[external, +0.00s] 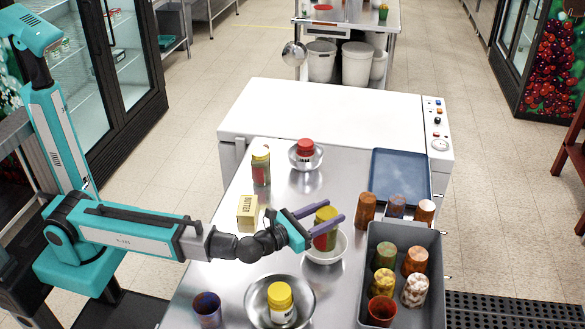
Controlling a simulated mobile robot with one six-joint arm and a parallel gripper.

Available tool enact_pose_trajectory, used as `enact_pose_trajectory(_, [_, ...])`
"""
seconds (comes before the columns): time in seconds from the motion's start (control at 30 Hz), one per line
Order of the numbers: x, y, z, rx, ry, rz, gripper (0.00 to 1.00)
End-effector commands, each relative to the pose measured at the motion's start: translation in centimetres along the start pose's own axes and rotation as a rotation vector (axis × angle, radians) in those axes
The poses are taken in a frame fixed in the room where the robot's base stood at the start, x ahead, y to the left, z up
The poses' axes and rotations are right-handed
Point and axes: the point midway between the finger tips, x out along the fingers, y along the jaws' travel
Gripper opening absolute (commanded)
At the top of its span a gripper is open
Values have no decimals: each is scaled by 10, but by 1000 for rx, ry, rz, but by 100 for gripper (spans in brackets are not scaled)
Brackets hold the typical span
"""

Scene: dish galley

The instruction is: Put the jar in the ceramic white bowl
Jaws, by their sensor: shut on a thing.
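My gripper (327,217) is shut on a jar (325,238) with a yellow lid and a red and green label. The jar is upright, between the purple fingers. The white bowl (342,254) is directly below the jar, and the jar's lower end overlaps the bowl's opening in the external view. I cannot tell whether the jar touches the bowl's bottom. The fingers hide part of the jar.
A metal bowl (254,304) with a yellow-lidded jar (281,302) stands in front. A butter box (247,213) and another yellow-lidded jar (261,168) stand left. A grey bin (431,309) with several cups is at right. A red-lidded jar (305,152) sits in a bowl behind.

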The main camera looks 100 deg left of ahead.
Motion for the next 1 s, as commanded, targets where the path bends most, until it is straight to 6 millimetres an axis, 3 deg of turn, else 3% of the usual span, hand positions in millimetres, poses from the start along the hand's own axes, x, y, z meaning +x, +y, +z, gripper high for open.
enact_pose_trajectory(0.4, [0, 0, -32, 2, -1, 0, 0])
enact_pose_trajectory(0.9, [0, 0, -38, 1, -2, 0, 0])
enact_pose_trajectory(0.93, [0, 0, -39, 0, 0, 0, 49])
enact_pose_trajectory(1.0, [0, 0, -38, 0, 0, 0, 60])
